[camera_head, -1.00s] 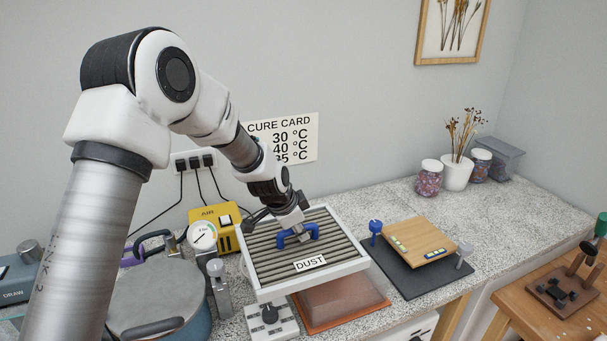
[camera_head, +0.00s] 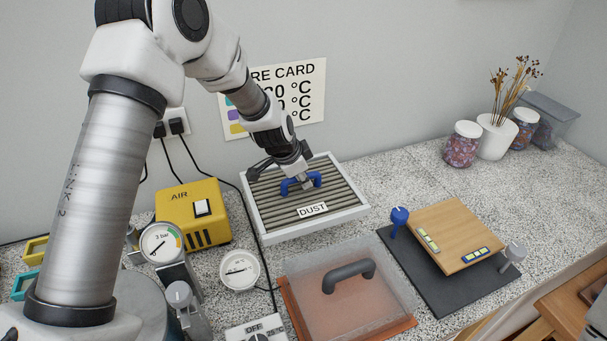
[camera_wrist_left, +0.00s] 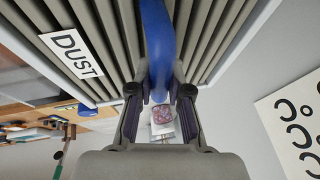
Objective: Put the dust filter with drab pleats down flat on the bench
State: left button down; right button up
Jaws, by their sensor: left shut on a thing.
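The dust filter (camera_head: 268,208) has drab pleats, a white frame, a blue handle and a "DUST" label. My left gripper (camera_head: 302,184) is shut on its blue handle. In the left wrist view the fingers (camera_wrist_left: 160,97) close around the blue handle (camera_wrist_left: 158,40), with the pleats (camera_wrist_left: 205,35) behind it. The filter is over the back of the speckled bench (camera_head: 386,176), behind the clear-lidded box; I cannot tell whether it touches the bench.
A clear-lidded box (camera_head: 310,318) with a dark handle is in front of the filter. A dark mat (camera_head: 412,268) with a wooden board (camera_head: 458,232) lies to the right. A yellow AIR box (camera_head: 190,222) and a round gauge (camera_head: 240,270) are at left. Bare bench lies behind the mat.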

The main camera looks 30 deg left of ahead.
pick_arm(q)
jog(key=f, duration=0.1)
jog(key=f+b, duration=0.2)
jog(key=shift+w+a+f, duration=0.1)
jog(key=shift+w+f, duration=0.2)
jog(key=shift+f, duration=0.1)
jog(key=shift+s+f+b, duration=0.1)
jog(key=shift+f+b, duration=0.25)
jog(key=shift+b, duration=0.1)
notch_tip(320, 180, down, 4)
jog(key=b, duration=0.4)
jog(key=shift+f+b, duration=0.1)
jog(key=shift+b, duration=0.25)
jog(key=shift+f+b, duration=0.3)
jog(key=c, duration=1)
grip_release()
jog(key=shift+r, duration=0.1)
jog(key=shift+s, duration=0.1)
jog(key=v, duration=1.2)
